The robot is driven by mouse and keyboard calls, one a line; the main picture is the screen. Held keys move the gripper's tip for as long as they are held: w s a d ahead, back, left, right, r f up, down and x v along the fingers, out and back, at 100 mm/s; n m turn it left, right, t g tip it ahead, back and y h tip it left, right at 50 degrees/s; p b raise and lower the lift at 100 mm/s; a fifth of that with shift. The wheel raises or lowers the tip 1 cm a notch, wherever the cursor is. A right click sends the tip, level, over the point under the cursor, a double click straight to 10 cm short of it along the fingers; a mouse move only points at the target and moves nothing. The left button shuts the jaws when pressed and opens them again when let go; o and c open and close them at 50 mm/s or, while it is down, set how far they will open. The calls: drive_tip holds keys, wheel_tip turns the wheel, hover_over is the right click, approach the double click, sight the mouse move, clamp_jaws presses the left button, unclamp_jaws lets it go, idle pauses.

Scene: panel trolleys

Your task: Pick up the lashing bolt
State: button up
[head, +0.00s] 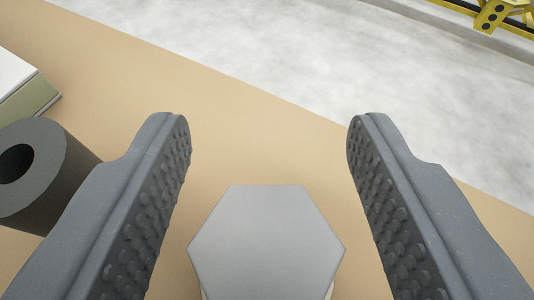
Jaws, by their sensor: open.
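The lashing bolt (267,242) shows as a grey hexagonal head at the bottom middle of the head view. Its flat top faces the camera, and the part below the head is almost wholly hidden. It rests on or stands over a tan surface (250,120); the contact is hidden. My gripper (268,135) is open, with one studded grey finger to the left of the bolt and one to the right. There is a gap between each finger and the bolt head, and nothing is held.
A dark grey hollow cylinder (62,165) lies at the left, close to my left finger. A white and green box-like object (25,88) is behind it. The tan surface ends at a slanting edge, with grey floor beyond. A yellow part (490,16) shows at the top right.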

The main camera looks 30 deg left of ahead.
drive_tip(key=shift+w+a+f, duration=0.15)
drive_tip(key=shift+w+a, duration=0.05)
drive_tip(key=shift+w, duration=0.1)
clamp_jaws()
